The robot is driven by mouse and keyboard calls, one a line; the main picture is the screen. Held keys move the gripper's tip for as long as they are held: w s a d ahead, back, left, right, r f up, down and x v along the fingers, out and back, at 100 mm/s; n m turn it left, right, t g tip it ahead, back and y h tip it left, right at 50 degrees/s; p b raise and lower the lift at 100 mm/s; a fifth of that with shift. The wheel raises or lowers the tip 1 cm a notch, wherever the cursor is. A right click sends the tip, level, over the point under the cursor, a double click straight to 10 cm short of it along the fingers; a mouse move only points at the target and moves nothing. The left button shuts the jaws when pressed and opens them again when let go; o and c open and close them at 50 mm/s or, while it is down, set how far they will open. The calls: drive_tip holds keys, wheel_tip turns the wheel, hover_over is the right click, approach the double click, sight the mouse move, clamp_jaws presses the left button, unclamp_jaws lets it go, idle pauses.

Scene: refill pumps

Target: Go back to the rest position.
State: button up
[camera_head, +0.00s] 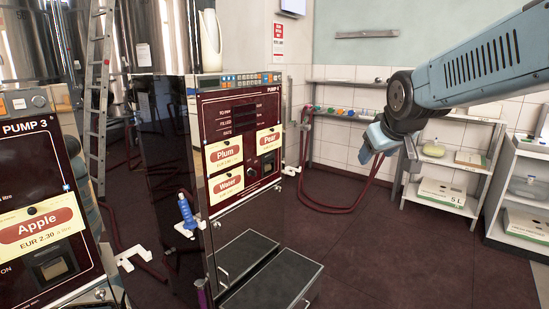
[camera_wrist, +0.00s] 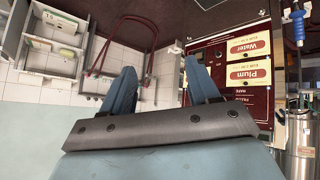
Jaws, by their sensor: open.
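My gripper (camera_head: 376,158) hangs in free air in the head view, at the end of my blue-grey arm, right of the pump and in front of the tiled wall. In the wrist view its two blue fingers (camera_wrist: 160,88) stand wide apart with nothing between them. The gripper is open and empty. The pump marked 4 (camera_head: 245,107) stands left of it, apart from it. Its front bears Plum, Pear and Water labels. A blue nozzle (camera_head: 186,214) hangs on the pump's left side, and it also shows in the wrist view (camera_wrist: 297,22).
Pump 3 (camera_head: 30,180) with an Apple label stands at the near left. A ladder (camera_head: 97,100) and steel tanks are behind. Dark steps (camera_head: 272,280) lie before pump 4. Shelves with boxes (camera_head: 442,193) stand at the right. Red hoses (camera_head: 345,205) hang by the wall. The middle floor is clear.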

drive_tip(key=s+f+m+g, duration=0.1)
drive_tip(key=s+f, duration=0.1)
drive_tip(key=s, duration=0.7)
drive_tip(key=s+f+m+g, duration=0.2)
drive_tip(key=s, duration=0.7)
drive_tip(key=shift+s+a+f, duration=0.25)
